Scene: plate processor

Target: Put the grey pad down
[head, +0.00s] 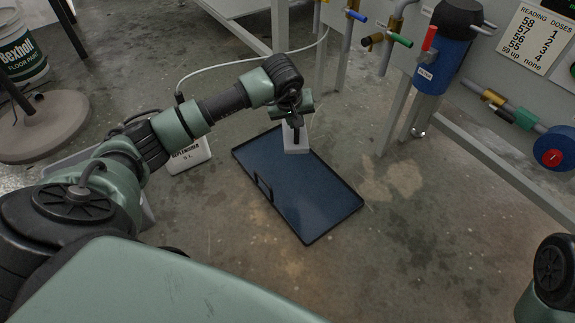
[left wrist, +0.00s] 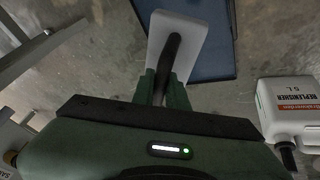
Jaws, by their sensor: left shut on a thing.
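The grey pad (head: 295,140) is a pale slab with a black handle. My left gripper (head: 295,118) is shut on the handle. In the left wrist view the pad (left wrist: 188,32) lies beyond the green fingers of the left gripper (left wrist: 163,88), with the dark handle between them. In the head view the pad overlaps the far corner of a dark blue tray (head: 310,195) on the floor. I cannot tell whether the pad touches the tray or the floor. My right gripper is out of view.
A white replenisher container (head: 190,157) stands left of the tray; it also shows in the left wrist view (left wrist: 287,103). Valves, pipes and a blue canister (head: 437,70) are on the frame at the upper right. Bare floor lies right of the tray.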

